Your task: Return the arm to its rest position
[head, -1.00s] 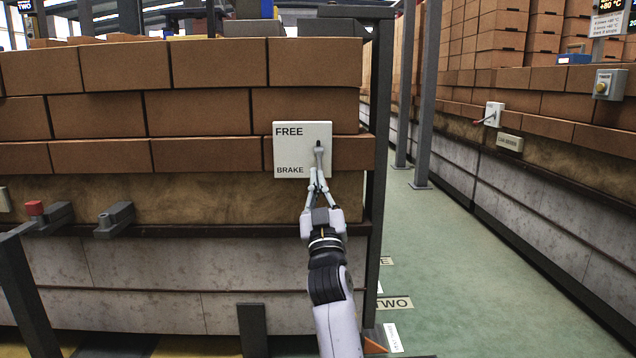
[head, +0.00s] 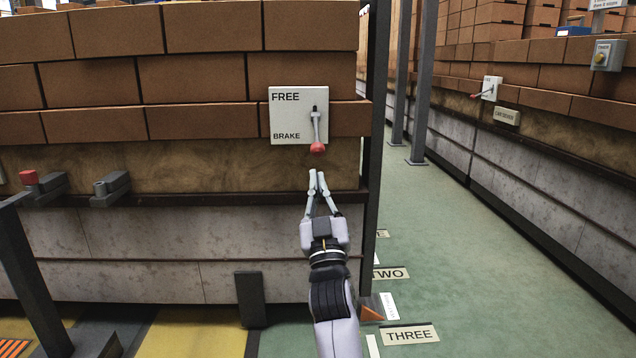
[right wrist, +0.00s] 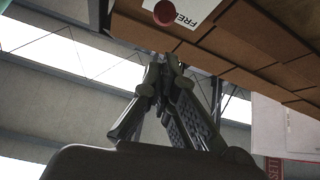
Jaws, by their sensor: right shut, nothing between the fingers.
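My right gripper (head: 317,180) is shut and empty in the head view. Its fingertips are below the lever's red knob (head: 317,148), apart from it. The lever (head: 315,124) sits on a white plate (head: 287,117) marked FREE at the top and BRAKE at the bottom, and it points down. In the right wrist view the closed fingers (right wrist: 163,72) rise in the middle, with the red knob (right wrist: 165,13) and part of the plate (right wrist: 190,8) near the top edge. My left gripper is not in view.
The plate is on a brick stack (head: 200,70) beside a dark upright post (head: 374,110). A grey handle (head: 111,187) and a red knob (head: 29,177) are at the left. Green floor (head: 470,250) lies open at the right, with a THREE sign (head: 410,335).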

